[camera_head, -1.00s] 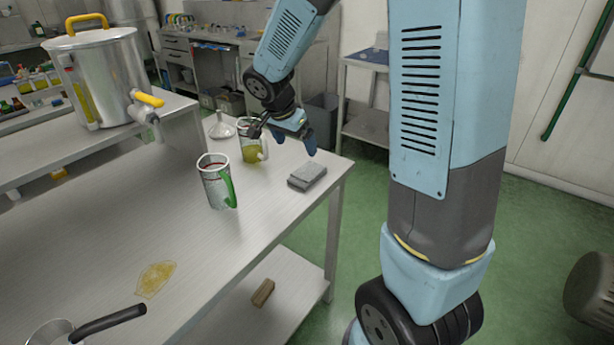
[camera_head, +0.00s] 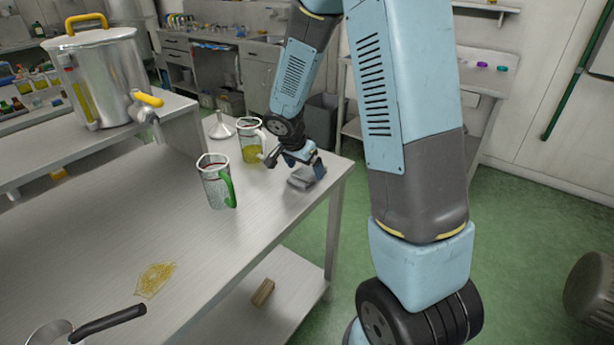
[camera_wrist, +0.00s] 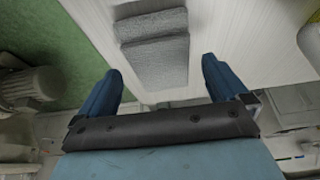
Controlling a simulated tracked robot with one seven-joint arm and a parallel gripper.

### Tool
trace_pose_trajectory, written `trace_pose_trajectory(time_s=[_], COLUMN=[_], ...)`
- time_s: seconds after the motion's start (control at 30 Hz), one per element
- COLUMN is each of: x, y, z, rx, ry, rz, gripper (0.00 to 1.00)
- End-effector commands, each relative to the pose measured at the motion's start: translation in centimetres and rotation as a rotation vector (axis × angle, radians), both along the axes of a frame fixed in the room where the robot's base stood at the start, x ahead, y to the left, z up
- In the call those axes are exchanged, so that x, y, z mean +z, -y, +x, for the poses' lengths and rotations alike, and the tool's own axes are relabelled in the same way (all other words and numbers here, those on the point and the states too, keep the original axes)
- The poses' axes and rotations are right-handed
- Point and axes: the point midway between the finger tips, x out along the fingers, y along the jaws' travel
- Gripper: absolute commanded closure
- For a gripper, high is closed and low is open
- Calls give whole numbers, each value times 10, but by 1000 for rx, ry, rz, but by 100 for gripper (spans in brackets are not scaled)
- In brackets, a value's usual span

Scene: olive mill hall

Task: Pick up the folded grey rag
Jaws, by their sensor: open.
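The folded grey rag (camera_head: 301,181) lies on the metal table (camera_head: 215,255) near its right edge. In the wrist view the rag (camera_wrist: 153,50) shows as a textured grey stack with a fold line, ahead of and between my fingers. My gripper (camera_head: 303,165) is just above the rag in the head view and hides part of it. I cannot tell if the fingers touch the rag.
A measuring jug with yellow-green liquid (camera_head: 250,142) stands close left of my gripper. A jug with a green handle (camera_head: 215,182) stands nearer, with a funnel (camera_head: 220,128) behind.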

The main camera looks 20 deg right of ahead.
Motion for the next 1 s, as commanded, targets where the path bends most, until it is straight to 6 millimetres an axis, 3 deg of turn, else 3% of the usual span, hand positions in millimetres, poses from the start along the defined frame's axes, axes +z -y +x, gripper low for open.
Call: trace_pose_trajectory(time_s=[0.2, 0.5, 1.0], x=[-19, -22, -22], y=[7, 8, 8], z=[5, 5, 5], rx=[1, 0, 0], ry=[-1, 1, 0], rz=[-1, 1, 0], gripper=[0, 0, 48])
